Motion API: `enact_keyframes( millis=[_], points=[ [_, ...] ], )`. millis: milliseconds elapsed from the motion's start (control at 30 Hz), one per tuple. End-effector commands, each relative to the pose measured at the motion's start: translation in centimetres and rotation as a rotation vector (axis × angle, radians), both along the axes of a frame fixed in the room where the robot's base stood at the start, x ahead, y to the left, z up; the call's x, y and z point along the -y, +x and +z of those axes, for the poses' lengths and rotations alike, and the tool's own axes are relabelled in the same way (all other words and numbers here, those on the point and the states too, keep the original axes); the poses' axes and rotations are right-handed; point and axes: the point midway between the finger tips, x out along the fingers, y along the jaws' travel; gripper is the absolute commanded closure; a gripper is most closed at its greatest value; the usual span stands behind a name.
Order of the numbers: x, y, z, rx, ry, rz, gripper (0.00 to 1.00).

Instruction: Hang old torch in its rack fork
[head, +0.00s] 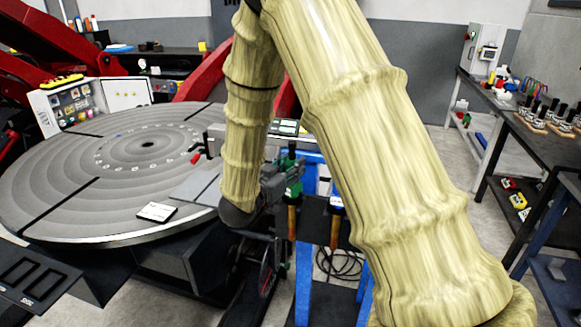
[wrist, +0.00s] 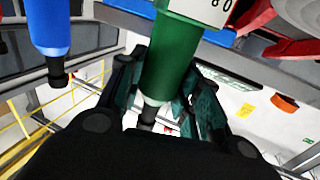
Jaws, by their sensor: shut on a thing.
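My gripper (head: 283,188) is shut on a green torch (head: 292,163), which stands roughly upright beside the turntable edge. In the wrist view, the dark fingers of my gripper (wrist: 163,90) close on both sides of the green torch body (wrist: 172,50), with a paler collar and dark tip below. A blue torch-like body (wrist: 52,28) with a black nozzle hangs to the left, apart from the fingers. The blue rack frame (head: 303,270) stands just below and right of my gripper in the head view. I cannot make out the torch's fork; my arm covers much of this area.
The large grey round turntable (head: 70,195) fills the left, with a small white plate (head: 157,212) on it. Orange-handled items (head: 336,230) hang at the rack. A dark cable coil (head: 340,264) lies behind it. A dark workbench (head: 545,135) stands at the right.

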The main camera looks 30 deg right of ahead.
Motion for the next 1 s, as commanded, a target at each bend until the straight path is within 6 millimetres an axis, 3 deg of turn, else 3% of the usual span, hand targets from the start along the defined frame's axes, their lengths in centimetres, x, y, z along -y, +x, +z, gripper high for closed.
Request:
enact_keyframes(
  millis=[867, 900, 1000],
  points=[
    [-0.21, -0.01, -0.30, 0.001, -0.001, 0.000, 0.90],
    [-0.21, -0.01, -0.30, 0.001, -0.001, 0.000, 0.59],
    [-0.21, -0.01, -0.32, 0.000, -0.001, 0.000, 0.41]
  ],
)
